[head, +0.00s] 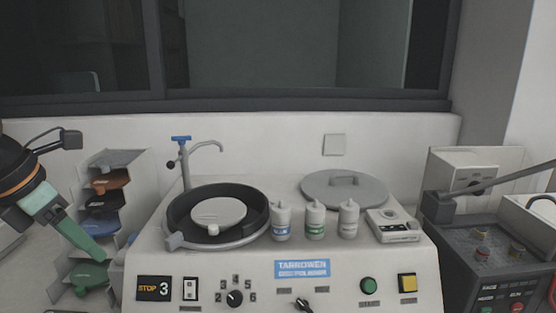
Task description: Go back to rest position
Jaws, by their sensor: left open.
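My left gripper (84,240) comes in from the left edge, with a black and orange wrist and pale teal to green fingers pointing down and right. It is open, and I see nothing held in it. It hangs in front of the stacked rack (129,163) of coloured discs, left of the polishing machine (215,262). I cannot tell whether it touches the rack. My right gripper is not in view.
The polishing machine has a round black bowl (180,212), a tap (207,145), three white bottles (315,222) and a grey lid (345,192) on top. A dark control box (482,252) with a lever (505,181) stands at the right. A white wall and window are behind.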

